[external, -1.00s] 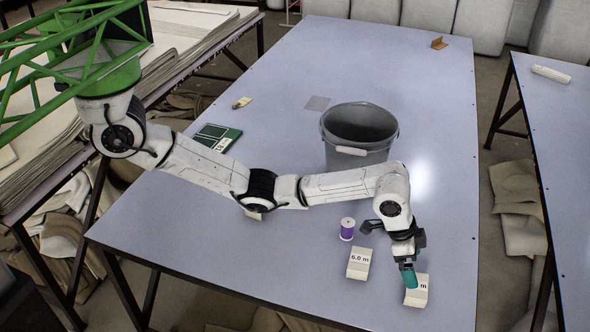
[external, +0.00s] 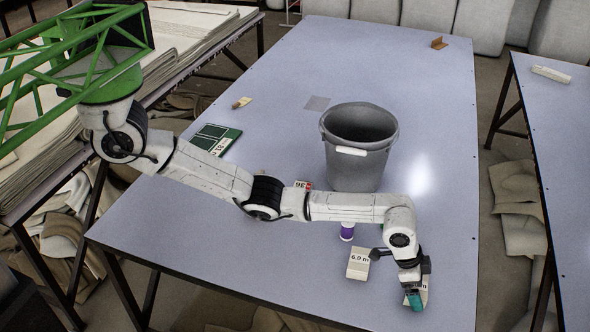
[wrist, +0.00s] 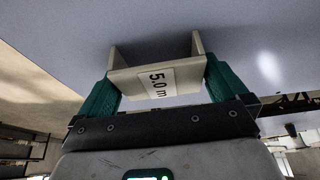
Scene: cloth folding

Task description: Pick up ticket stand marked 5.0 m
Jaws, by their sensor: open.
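The ticket stand marked 5.0 m (wrist: 128,82) is a cream stand with a white label, seen in the wrist view between my two green fingers. In the external view the stand (external: 423,283) sits near the table's front right corner, partly hidden by my gripper. My gripper (external: 413,300) is low over it, and it also shows in the wrist view (wrist: 160,88). The fingers are open, one on each side of the stand. I cannot tell whether either touches it.
A similar stand marked 6.0 m (external: 358,263) stands just left of my gripper. A purple spool (external: 347,232) is behind it, partly hidden by my arm. A grey bucket (external: 360,170) stands farther back. The table's (external: 440,110) right edge is close.

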